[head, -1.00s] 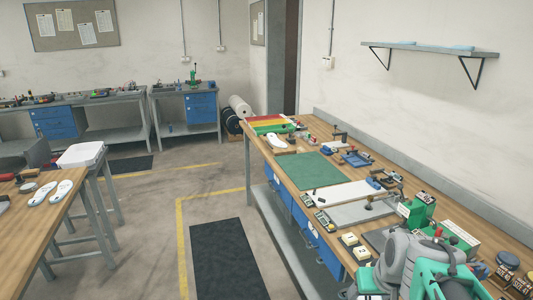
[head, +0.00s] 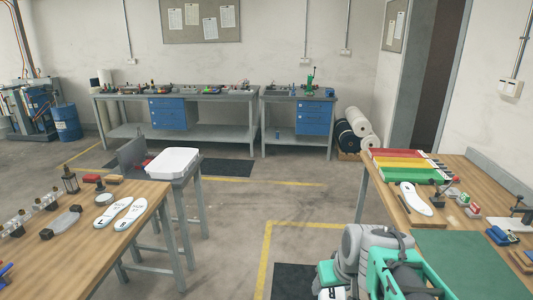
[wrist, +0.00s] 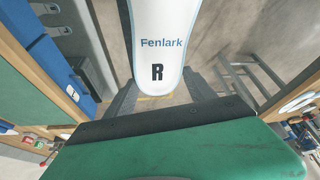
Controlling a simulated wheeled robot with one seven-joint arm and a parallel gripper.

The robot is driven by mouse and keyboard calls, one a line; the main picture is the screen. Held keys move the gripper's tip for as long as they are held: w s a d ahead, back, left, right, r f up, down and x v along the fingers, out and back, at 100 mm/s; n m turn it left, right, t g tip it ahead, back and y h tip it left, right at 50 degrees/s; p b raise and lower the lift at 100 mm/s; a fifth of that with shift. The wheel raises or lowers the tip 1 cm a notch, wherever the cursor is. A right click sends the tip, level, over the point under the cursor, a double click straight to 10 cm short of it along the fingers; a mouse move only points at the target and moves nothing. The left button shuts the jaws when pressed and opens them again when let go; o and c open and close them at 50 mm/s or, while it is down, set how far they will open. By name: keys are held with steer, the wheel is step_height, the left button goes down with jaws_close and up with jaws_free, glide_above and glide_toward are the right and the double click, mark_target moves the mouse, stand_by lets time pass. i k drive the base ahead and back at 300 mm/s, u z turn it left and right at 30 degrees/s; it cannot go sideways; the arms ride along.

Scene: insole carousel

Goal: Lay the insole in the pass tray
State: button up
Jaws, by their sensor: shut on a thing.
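My gripper (wrist: 168,95) is shut on a white insole (wrist: 160,62) marked "Fenlark" and "R", seen in the wrist view with its rounded end between the dark fingers. The insole's other end is out of that view. In the head view, my arm is at the bottom right, and a white piece (head: 332,293) shows at the bottom edge, mostly cut off. A white, empty-looking tray (head: 172,161) stands on a small grey stand left of centre, away from my arm. No label shows on it, so I cannot tell whether it is the pass tray.
Two white insoles (head: 112,212) lie on the left wooden table (head: 90,262). Another pale insole (head: 415,198) lies on the right bench, before red, yellow and green pieces (head: 405,164). A green mat (head: 465,252) lies nearer. Floor between the tables is open.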

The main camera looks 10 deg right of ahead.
mark_target(414, 176)
steer(key=u, duration=0.15)
steer(key=i, duration=2.2)
steer(key=z, duration=0.65)
steer(key=i, duration=2.1)
steer(key=z, duration=1.2)
steer(key=i, duration=0.7)
steer(key=z, duration=0.25)
